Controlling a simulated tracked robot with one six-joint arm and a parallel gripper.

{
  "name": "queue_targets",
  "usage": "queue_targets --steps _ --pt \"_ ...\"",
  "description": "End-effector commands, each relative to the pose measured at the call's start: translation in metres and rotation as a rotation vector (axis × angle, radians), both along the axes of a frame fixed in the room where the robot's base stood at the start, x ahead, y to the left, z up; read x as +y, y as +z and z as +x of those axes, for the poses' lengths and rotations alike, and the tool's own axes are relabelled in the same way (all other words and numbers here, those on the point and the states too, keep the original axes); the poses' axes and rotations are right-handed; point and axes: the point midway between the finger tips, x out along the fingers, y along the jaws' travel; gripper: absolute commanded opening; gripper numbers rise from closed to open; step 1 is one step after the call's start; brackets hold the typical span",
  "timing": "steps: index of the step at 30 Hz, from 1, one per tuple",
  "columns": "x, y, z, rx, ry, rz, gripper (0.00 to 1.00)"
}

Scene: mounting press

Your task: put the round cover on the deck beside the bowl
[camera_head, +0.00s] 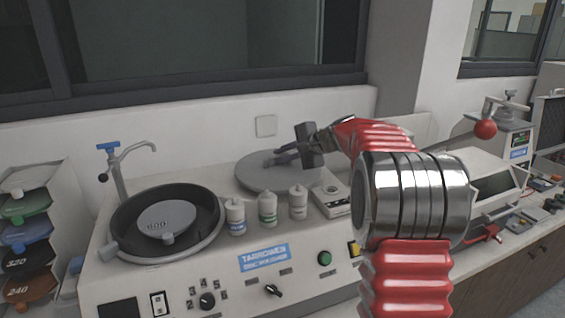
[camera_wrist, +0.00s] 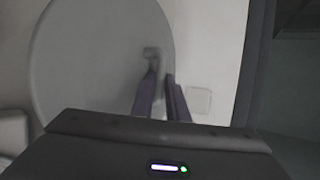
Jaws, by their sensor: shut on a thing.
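The round cover (camera_head: 258,178) is a flat grey disc at the back of the polisher's deck, right of the bowl. It fills the left of the wrist view (camera_wrist: 85,60), with its small handle (camera_wrist: 151,54) at my fingertips. My gripper (camera_head: 280,156) reaches in from the right and is shut on the cover; its fingers also show in the wrist view (camera_wrist: 160,85). I cannot tell whether the cover touches the deck. The black bowl (camera_head: 206,204) is uncovered at the left and holds a grey disc (camera_head: 166,217) marked 600.
Three white bottles (camera_head: 268,209) stand on the deck (camera_head: 228,252) between the bowl and a small white box (camera_head: 332,200). A tap (camera_head: 118,165) rises behind the bowl's left side. The wall (camera_head: 225,130) is close behind the cover. A rack of coloured discs (camera_head: 27,230) stands left.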

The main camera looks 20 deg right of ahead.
Motion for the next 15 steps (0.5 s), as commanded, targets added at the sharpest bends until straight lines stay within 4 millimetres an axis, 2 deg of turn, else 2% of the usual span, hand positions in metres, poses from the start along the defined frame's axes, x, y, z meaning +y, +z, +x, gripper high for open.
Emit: queue_targets --steps 3,6,15 --pt "0.001 -0.015 0.0 0.001 0.0 0.002 0.0" --pt "0.001 -0.021 0.0 -0.002 0.0 0.001 0.0" --pt "0.0 -0.022 0.0 -0.002 0.0 0.001 0.0"
